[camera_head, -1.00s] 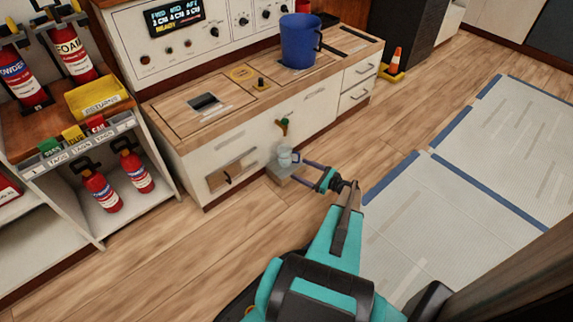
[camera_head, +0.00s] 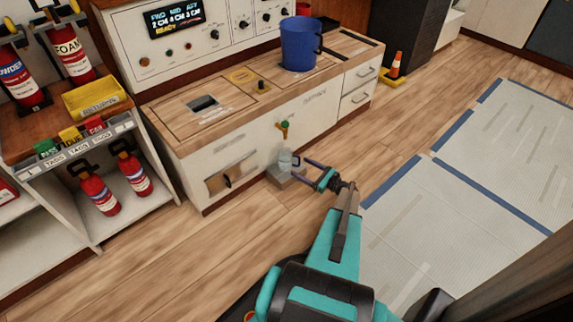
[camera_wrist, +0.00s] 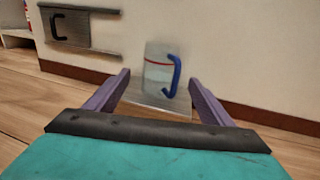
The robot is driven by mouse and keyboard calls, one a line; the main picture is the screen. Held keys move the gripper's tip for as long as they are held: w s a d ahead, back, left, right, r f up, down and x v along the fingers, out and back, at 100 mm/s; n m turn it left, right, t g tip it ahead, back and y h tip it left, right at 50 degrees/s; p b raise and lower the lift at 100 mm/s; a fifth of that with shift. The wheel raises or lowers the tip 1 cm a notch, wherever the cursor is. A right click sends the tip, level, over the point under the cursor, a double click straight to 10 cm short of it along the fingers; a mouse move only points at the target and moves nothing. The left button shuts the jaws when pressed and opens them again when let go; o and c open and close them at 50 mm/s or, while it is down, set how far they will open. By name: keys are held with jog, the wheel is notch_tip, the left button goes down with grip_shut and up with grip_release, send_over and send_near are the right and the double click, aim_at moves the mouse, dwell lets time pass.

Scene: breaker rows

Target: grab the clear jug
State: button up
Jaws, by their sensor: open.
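The clear jug (camera_wrist: 157,72) has a red line around it and a blue handle on its right side in the wrist view. It stands upright on a small grey block (camera_head: 281,177) at the foot of the white cabinet, under a small tap. The jug is small in the head view (camera_head: 286,160). My gripper (camera_wrist: 160,85) is open, with a purple finger on either side of the jug's lower part in the picture. In the head view my gripper (camera_head: 299,170) is just right of the jug. I cannot tell whether the fingers reach around it.
A green and orange tap (camera_head: 284,129) sticks out of the cabinet (camera_head: 240,150) above the jug. A blue mug (camera_head: 299,45) stands on the cabinet top. Shelves with red extinguishers (camera_head: 132,173) stand at left. The wooden floor in front is clear.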

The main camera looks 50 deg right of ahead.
aim_at(291, 161)
jog(key=shift+w+a+b, duration=0.2)
jog(key=shift+w+b, duration=0.05)
jog(key=shift+w, duration=0.9)
jog(key=shift+w+a+b, duration=0.15)
jog(key=shift+w+b, duration=0.1)
jog(key=shift+w, duration=0.85)
jog(key=shift+w, duration=0.1)
jog(key=shift+w+a+f+b, duration=0.1)
jog(key=shift+w+b, duration=0.4)
jog(key=shift+w, duration=0.1)
jog(key=shift+w+a+b, duration=0.2)
jog(key=shift+w+b, duration=0.6)
jog(key=shift+w, duration=1.05)
jog(key=c, duration=1.3)
jog(key=shift+o, duration=0.2)
jog(key=shift+r, duration=0.25)
